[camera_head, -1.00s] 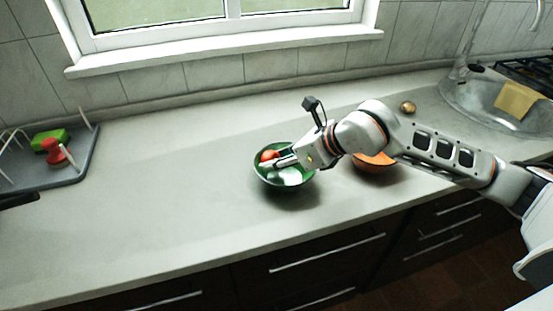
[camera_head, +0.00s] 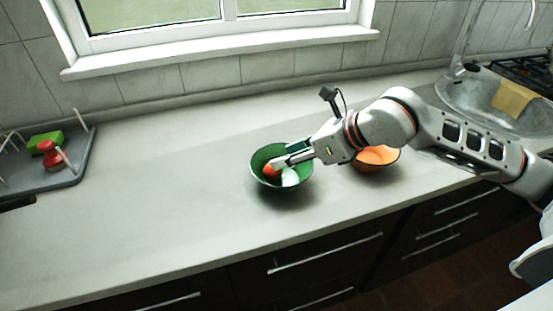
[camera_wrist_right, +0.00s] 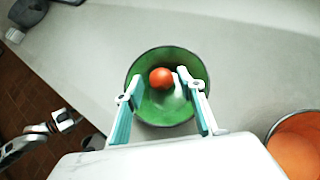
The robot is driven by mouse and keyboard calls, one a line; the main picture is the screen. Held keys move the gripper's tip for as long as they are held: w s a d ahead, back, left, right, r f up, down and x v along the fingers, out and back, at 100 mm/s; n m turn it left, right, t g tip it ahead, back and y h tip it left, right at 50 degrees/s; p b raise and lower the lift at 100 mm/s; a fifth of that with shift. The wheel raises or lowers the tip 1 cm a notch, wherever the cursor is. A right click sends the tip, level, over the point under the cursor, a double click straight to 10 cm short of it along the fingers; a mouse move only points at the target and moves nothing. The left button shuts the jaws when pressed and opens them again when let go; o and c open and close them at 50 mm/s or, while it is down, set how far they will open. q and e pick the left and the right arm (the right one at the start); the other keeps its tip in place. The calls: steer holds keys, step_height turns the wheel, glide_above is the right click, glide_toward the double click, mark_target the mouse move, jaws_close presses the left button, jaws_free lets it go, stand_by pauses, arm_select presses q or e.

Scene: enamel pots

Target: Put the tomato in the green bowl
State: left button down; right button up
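The tomato (camera_head: 268,170) lies inside the green bowl (camera_head: 260,155), at its left side in the head view. In the right wrist view the tomato (camera_wrist_right: 162,77) shows against the inside of the green bowl (camera_wrist_right: 140,68). My right gripper (camera_wrist_right: 160,82) is open over the bowl, with one finger on each side of the tomato and a gap to both. In the head view my right gripper (camera_head: 283,163) reaches in over the bowl's right rim. My left gripper (camera_wrist_right: 52,126) shows small in the right wrist view, off the counter; its fingers are unclear.
A white item (camera_head: 290,178) also lies in the green bowl. An orange bowl (camera_head: 377,157) stands just right, under my right forearm. A grey rack (camera_head: 70,172) holds green and red items at the left. The counter between is clear. A sink (camera_head: 500,105) is at the right.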

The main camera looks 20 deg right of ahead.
steer(key=v, duration=0.6)
steer(key=shift+s+d+r, duration=0.1)
steer(key=shift+s+r, duration=0.05)
steer(key=shift+s, duration=0.05)
